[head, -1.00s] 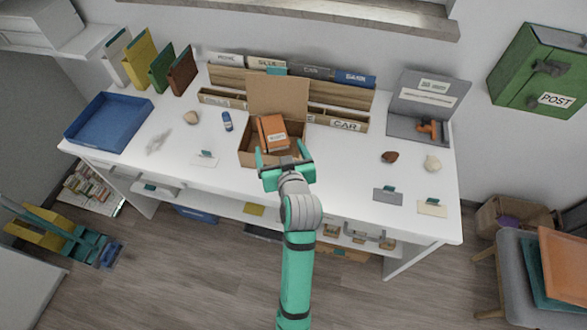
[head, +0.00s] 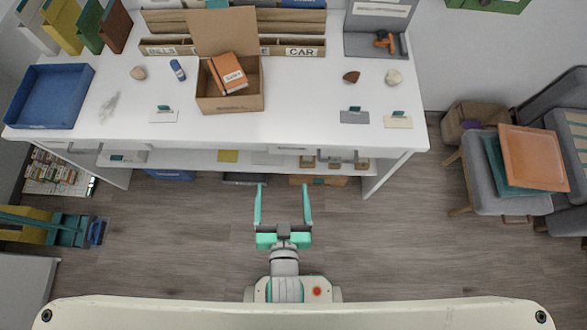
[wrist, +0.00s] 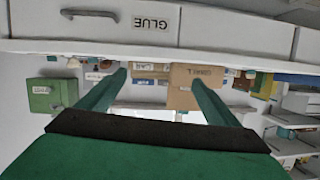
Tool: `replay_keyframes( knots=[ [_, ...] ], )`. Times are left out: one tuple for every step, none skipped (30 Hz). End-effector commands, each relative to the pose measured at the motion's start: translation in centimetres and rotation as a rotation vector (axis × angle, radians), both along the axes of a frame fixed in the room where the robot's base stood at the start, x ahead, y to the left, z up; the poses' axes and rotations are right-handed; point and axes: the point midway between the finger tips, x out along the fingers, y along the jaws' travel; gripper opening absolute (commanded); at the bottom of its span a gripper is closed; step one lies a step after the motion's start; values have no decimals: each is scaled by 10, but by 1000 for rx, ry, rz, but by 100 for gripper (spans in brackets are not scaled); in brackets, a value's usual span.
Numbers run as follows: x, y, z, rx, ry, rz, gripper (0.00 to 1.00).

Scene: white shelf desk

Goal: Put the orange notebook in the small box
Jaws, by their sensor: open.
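The orange notebook (head: 228,73) with a white label lies tilted inside the small cardboard box (head: 230,104), whose lid flap stands up at the back. The box stands on the white desk, left of its middle. My gripper (head: 282,190) is open and empty, in front of the desk and apart from the box. In the wrist view my two green fingers (wrist: 160,85) are spread with nothing between them. The box (wrist: 185,97) shows upside down beyond them; the notebook cannot be made out there.
A blue tray (head: 50,97) sits at the desk's left end. A stapler-like orange tool (head: 384,41) lies in a grey case at the back right. Small stones and cards lie around the desk top.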

Motion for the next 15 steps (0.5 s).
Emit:
replay_keyframes(
  knots=[
    [-20,-5,0,-8,2,-9,85],
    [-29,-8,2,-13,-1,-14,85],
    [-41,-12,5,-22,-6,-20,85],
    [-50,-15,8,-28,-11,-24,85],
    [-59,-17,11,-34,-15,-26,85],
    [-70,-20,14,-42,-20,-29,85],
    [-77,-22,18,-46,-25,-31,85],
    [-84,-24,21,-51,-29,-31,85],
    [-92,-26,25,-58,-34,-31,85],
    [-97,-27,27,-62,-36,-31,85],
    [-101,-28,30,-66,-41,-31,85],
    [-106,-29,33,-70,-44,-30,85],
    [-109,-30,35,-73,-48,-31,85],
    [-112,-30,36,-74,-48,-30,85],
    [-114,-30,38,-76,-52,-30,85]
  ],
)
